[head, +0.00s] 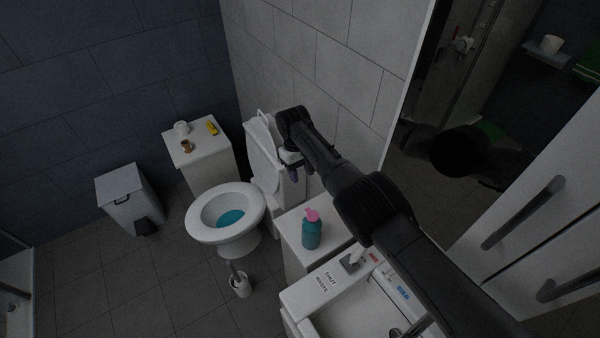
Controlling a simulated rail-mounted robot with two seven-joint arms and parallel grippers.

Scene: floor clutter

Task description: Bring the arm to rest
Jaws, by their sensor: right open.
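My right arm comes in from the lower right and reaches toward the toilet. Its dark gripper (291,166) is open, pointing down beside the toilet tank. My left gripper is out of view.
The toilet (200,222) has teal water in its bowl. A teal bottle with a pink top (311,234) stands on a white cabinet near the sink (330,320). A white cabinet (196,148) holds small items. A bin (128,196) and toilet brush (240,284) stand on the floor.

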